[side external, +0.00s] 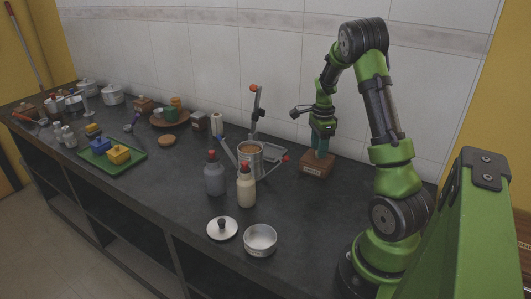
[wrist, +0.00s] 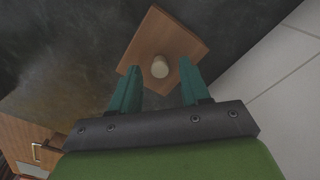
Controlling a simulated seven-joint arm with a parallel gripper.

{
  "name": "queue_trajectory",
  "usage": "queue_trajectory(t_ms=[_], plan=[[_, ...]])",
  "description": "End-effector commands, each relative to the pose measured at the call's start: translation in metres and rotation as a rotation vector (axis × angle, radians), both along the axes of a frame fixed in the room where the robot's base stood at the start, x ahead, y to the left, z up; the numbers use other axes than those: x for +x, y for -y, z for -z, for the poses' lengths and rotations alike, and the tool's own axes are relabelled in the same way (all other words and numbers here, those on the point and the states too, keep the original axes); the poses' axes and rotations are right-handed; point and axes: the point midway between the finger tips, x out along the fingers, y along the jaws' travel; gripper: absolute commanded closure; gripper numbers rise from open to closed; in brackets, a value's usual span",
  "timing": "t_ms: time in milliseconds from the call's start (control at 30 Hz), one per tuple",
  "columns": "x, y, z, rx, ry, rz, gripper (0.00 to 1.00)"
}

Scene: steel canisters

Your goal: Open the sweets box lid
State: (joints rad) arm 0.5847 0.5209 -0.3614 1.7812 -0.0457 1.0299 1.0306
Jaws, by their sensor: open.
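A brown wooden box (side external: 316,166) with a pale label on its front stands on the dark counter below my gripper. The label is too small to read, so I cannot tell for sure that it is the sweets box. In the wrist view its square wooden lid (wrist: 179,42) looks closed, with a pale round knob (wrist: 160,67) in the middle. My gripper (side external: 320,150) points down just above the lid. In the wrist view its teal fingers (wrist: 159,72) are apart, one on each side of the knob, with gaps between.
A green tray (side external: 112,165) lies farther left. The tiled wall is close behind.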

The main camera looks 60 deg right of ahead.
Motion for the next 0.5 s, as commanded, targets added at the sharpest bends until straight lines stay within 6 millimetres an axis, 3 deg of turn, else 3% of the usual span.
queue_trajectory(t_ms=[133, 433, 500], plan=[[-0.0001, 0.0, 0.0116, 0.001, -0.001, 0.0, 0.54], [0.0, 0.0, 0.0138, 0.0, 0.0, 0.001, 0.54], [0.0, 0.0, 0.0137, 0.0, 0.0, 0.0, 0.61]])
